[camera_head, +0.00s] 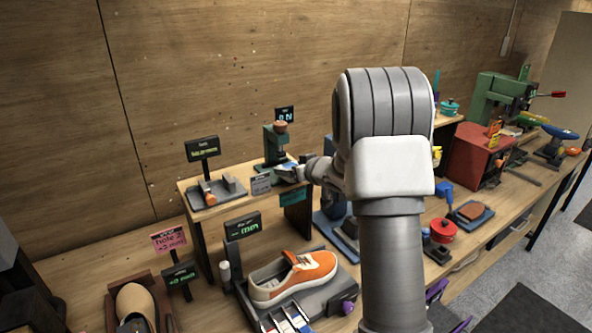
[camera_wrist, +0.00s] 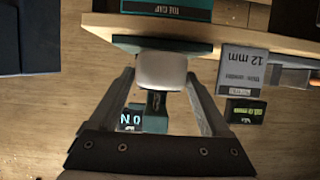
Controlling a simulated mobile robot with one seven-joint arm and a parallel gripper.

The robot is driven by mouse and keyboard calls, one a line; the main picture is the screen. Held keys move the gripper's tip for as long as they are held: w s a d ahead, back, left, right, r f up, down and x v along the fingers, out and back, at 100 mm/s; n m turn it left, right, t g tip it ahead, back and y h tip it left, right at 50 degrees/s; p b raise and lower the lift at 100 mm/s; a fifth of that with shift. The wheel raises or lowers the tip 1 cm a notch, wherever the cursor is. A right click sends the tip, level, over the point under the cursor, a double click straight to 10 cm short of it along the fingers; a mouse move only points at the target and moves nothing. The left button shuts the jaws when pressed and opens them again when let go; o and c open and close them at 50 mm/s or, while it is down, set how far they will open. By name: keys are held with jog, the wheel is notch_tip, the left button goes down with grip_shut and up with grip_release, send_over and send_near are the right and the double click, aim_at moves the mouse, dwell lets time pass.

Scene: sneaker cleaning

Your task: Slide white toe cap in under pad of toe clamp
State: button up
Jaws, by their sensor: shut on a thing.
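The white toe cap (camera_wrist: 162,70) sits between the fingertips of my gripper (camera_wrist: 160,78) in the wrist view, and the gripper is shut on it. The toe clamp (camera_head: 276,143) is a green stand with a brown knob on the raised wooden shelf. My gripper (camera_head: 291,172) is at the front right of its base. In the wrist view, the clamp's green post (camera_wrist: 155,112) shows beyond the cap, with a green plate (camera_wrist: 128,42) beside it. I cannot make out the pad, nor whether the cap is under it.
A sign reading "TOE CAP" (camera_wrist: 168,7) is on the shelf front. A grey "12 mm" block (camera_head: 261,184) stands left of my gripper. A small display (camera_head: 285,114) is behind the clamp. Below, an orange sneaker (camera_head: 294,276) lies on a grey stand.

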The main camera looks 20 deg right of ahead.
jog(key=shift+w+a+f+p, duration=0.1)
jog(key=shift+w+a+p, duration=0.2)
jog(key=shift+w, duration=0.7)
jog(key=shift+w+a+f+p, duration=0.15)
jog(key=shift+w+p, duration=0.3)
jog(key=shift+w, duration=0.6)
jog(key=shift+w+a+r+p, duration=0.1)
jog(key=shift+w+a+p, duration=0.2)
jog(key=shift+w, duration=0.7)
jog(key=shift+d, duration=0.1)
jog(key=o, duration=1.3)
jog(key=shift+o, duration=0.2)
jog(key=shift+s, duration=0.15)
